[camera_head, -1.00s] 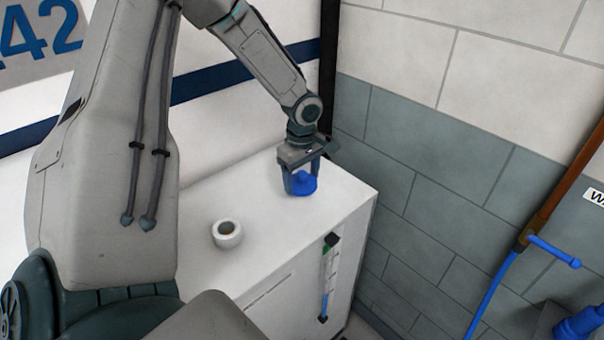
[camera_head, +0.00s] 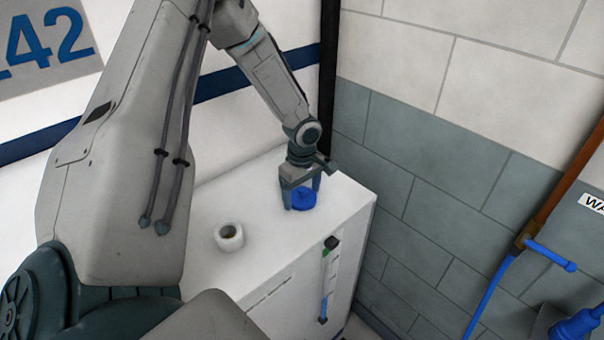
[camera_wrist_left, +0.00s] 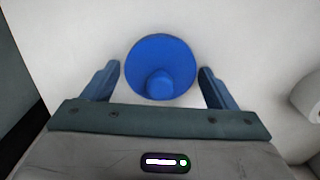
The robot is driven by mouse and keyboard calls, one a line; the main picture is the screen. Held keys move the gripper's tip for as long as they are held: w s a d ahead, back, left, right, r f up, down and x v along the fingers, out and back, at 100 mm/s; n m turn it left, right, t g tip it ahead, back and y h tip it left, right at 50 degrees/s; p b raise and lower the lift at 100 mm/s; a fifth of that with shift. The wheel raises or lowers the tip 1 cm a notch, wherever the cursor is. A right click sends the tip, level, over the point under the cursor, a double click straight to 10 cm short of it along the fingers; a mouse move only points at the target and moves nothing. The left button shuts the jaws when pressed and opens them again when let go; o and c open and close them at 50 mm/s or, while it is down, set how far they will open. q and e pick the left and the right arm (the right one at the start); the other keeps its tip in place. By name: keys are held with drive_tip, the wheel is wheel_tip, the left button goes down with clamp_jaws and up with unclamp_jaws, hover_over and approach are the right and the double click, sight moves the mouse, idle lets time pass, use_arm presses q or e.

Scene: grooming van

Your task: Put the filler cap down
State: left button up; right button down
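The blue filler cap (camera_head: 304,199) sits on the white cabinet's top, near its far right end. My left gripper (camera_head: 301,200) is low over the cabinet top with its fingers on either side of the cap. In the left wrist view the cap (camera_wrist_left: 160,68) lies between and just beyond the spread fingertips (camera_wrist_left: 160,75), with a clear gap on each side. The left gripper is open and not touching the cap there. My right gripper is not in view.
The white cabinet (camera_head: 268,250) carries a short white filler neck (camera_head: 229,237) with an open top, left of the cap. A level gauge (camera_head: 327,280) is on its front. A block wall (camera_head: 440,200) stands right, with a blue-handled tap (camera_head: 552,252) and blue hose (camera_head: 490,295).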

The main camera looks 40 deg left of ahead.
sight(302, 188)
use_arm(q)
drive_tip(key=shift+o, duration=0.7)
drive_tip(key=shift+r, duration=0.1)
drive_tip(key=shift+r, duration=0.3)
wheel_tip(302, 188, up, 12)
drive_tip(key=b, duration=0.4)
drive_tip(key=shift+f, duration=0.2)
